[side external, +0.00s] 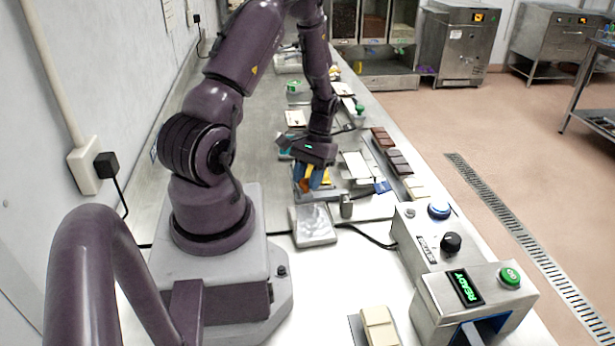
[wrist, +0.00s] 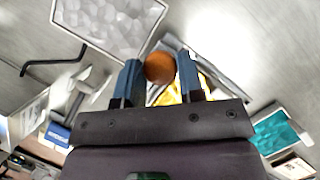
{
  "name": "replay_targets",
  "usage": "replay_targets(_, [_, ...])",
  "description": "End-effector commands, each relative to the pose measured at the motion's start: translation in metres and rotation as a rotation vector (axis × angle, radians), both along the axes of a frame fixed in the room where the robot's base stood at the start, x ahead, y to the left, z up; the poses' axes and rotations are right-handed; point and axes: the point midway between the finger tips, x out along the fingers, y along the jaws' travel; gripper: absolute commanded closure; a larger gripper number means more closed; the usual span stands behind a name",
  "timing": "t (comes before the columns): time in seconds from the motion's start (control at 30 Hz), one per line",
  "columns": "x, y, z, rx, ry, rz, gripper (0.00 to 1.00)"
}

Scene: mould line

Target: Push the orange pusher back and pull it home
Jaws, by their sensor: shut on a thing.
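The orange pusher (wrist: 160,67) shows in the wrist view as a round orange knob between the two blue fingers of my gripper (wrist: 158,75). My gripper is shut on it. In the side view my gripper (side external: 311,184) points down at the metal fixture on the bench, and a bit of the orange pusher (side external: 303,186) shows beside the blue fingers. A yellow part shows just behind the knob. The pusher's shaft and its slide are mostly hidden by the fingers and the wrist.
A tray with a grey, patterned surface (side external: 314,224) lies in front of the fixture. A control box with a green READY display (side external: 466,287) stands at the front right. Chocolate bars (side external: 399,161) line the bench's right edge.

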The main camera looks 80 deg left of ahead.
Motion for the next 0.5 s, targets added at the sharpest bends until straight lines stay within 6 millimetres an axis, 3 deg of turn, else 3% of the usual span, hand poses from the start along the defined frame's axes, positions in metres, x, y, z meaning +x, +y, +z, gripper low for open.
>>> replay_targets(0.13, [0.011, 0.000, 0.000, 0.000, 0.000, -0.004, 1.00])
replay_targets(0.4, [0.072, 0.001, 0.000, 0.002, -0.002, -0.004, 1.00])
replay_targets(0.5, [0.085, 0.001, 0.000, 0.003, -0.001, -0.003, 1.00])
